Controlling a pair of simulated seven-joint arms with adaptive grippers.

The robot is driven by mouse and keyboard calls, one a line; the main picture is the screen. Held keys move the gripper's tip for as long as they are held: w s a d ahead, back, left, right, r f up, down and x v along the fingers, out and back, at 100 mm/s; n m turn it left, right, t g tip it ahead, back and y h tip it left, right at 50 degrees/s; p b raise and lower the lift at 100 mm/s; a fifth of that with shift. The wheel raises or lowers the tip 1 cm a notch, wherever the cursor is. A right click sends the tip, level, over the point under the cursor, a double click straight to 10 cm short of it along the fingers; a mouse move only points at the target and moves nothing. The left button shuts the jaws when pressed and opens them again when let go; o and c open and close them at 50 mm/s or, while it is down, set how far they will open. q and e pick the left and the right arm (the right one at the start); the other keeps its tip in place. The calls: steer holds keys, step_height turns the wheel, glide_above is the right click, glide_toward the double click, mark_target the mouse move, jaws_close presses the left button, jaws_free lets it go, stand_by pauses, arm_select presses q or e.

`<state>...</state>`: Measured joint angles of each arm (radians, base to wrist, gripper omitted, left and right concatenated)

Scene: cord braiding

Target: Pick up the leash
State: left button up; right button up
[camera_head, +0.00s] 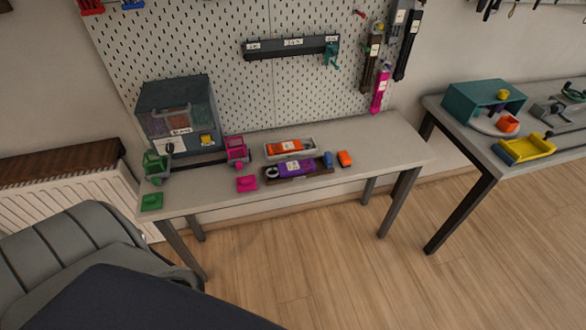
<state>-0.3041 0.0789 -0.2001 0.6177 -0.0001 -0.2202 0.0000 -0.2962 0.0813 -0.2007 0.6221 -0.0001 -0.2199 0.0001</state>
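I cannot single out a leash for sure at this size. A bundled orange item (286,147) with a white label lies in a light grey tray (312,153) on the workbench. A bundled purple item (298,168) with a white label lies in front of it in a dark brown tray (321,176). On the pegboard, a pink labelled item (380,92) hangs at the right, near a brown one (370,70) and a dark grey one (408,45). Neither of my grippers is in view.
The grey workbench (380,148) is clear at its right end. A lidded organiser box (178,115), green (155,165) and pink (238,150) fixtures stand at its left. A second table (480,150) with a teal housing (483,100) and yellow tray (526,149) is at right.

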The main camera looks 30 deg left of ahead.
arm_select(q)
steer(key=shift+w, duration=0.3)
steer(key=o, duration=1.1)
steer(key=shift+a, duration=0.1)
